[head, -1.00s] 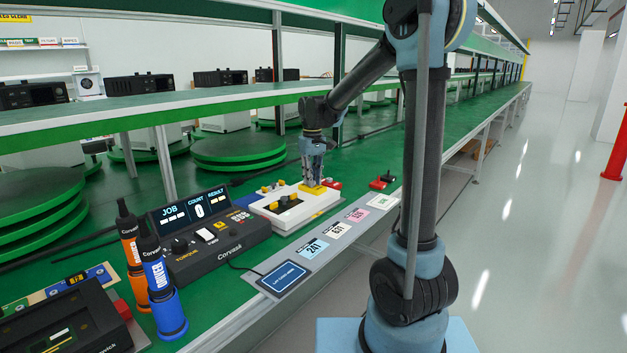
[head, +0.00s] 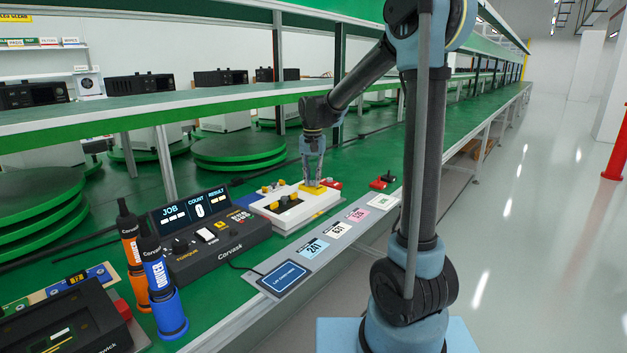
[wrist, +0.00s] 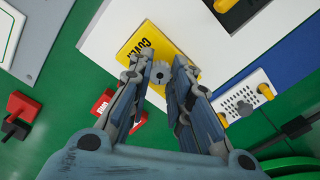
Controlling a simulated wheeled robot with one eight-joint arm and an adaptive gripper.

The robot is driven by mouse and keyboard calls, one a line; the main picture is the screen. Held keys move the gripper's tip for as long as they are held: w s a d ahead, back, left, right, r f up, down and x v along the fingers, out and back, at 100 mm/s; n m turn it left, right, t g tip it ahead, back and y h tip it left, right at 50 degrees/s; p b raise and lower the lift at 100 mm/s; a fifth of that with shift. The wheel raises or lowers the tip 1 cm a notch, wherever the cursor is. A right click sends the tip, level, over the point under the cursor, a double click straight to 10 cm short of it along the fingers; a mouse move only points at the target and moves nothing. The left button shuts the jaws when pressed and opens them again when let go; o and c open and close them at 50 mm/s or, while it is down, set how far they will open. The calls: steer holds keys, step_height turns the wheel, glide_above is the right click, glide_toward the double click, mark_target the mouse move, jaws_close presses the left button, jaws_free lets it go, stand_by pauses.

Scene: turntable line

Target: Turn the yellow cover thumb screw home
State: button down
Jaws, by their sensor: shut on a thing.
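The yellow cover (wrist: 139,52), marked COVER, lies on a white fixture (wrist: 110,22). In the head view the cover (head: 328,190) is at the right end of the white fixture (head: 285,222). My gripper (wrist: 160,70) points down over the cover and is shut on the thumb screw (wrist: 160,74), a small grey knurled knob between the fingertips. The fingers hide its sides, and how far it is seated cannot be seen. In the head view my gripper (head: 314,182) stands upright on the cover, and the screw is hidden.
A red block (wrist: 106,102) lies close beside the left finger. A red and black part (wrist: 20,115) is farther left. A white perforated panel (wrist: 243,100) is to the right. In the head view a black control console (head: 215,235) and two bottle-shaped drivers stand left of the fixture.

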mark_target(313, 181)
steer(key=shift+m, duration=1.1)
steer(key=c, duration=1.4)
jaws_free()
steer(key=shift+r, duration=0.1)
step_height(313, 181, up, 12)
steer(key=shift+w+f, duration=0.1)
steer(key=shift+f, duration=0.05)
